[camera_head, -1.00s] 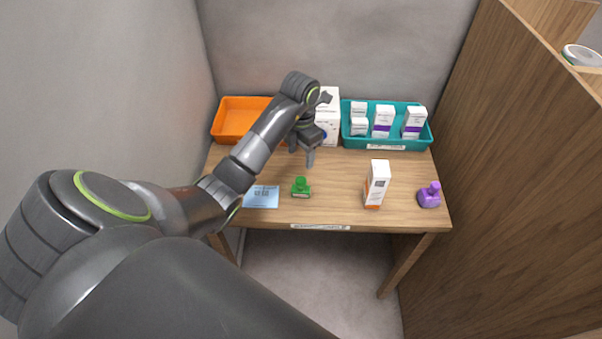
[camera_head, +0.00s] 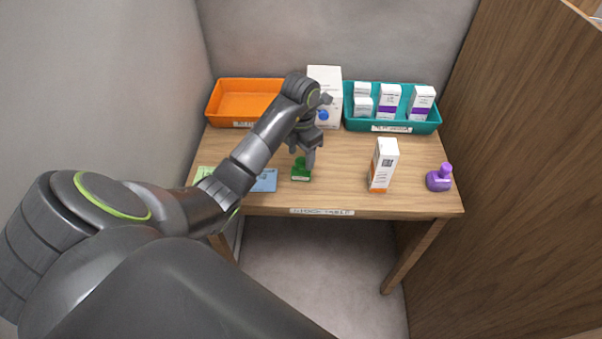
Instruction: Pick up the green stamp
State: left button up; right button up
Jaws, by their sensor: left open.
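The green stamp (camera_head: 300,174) stands on the wooden table near its front edge, left of the middle. My left gripper (camera_head: 304,158) points down right over the stamp, its fingers open. The fingers overlap the stamp's upper part in this view, so its handle is mostly hidden. I cannot tell whether the fingers touch it. My right gripper is not in view.
A blue card (camera_head: 265,181) lies left of the stamp, partly behind my arm. A white-orange box (camera_head: 382,165) and a purple stamp (camera_head: 439,178) stand to the right. An orange tray (camera_head: 214,108), a white box (camera_head: 325,76) and a teal tray (camera_head: 432,124) of boxes stand behind.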

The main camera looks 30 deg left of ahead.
aim_at(301, 160)
pick_arm(q)
notch_tip(301, 160, down, 4)
jog(key=shift+r+b, duration=0.2)
jog(key=shift+b, duration=0.15)
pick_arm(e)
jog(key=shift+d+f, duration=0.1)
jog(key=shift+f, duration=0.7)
pick_arm(q)
jog(key=shift+c, duration=0.3)
jog(key=c, duration=1)
jog(key=shift+r, duration=0.2)
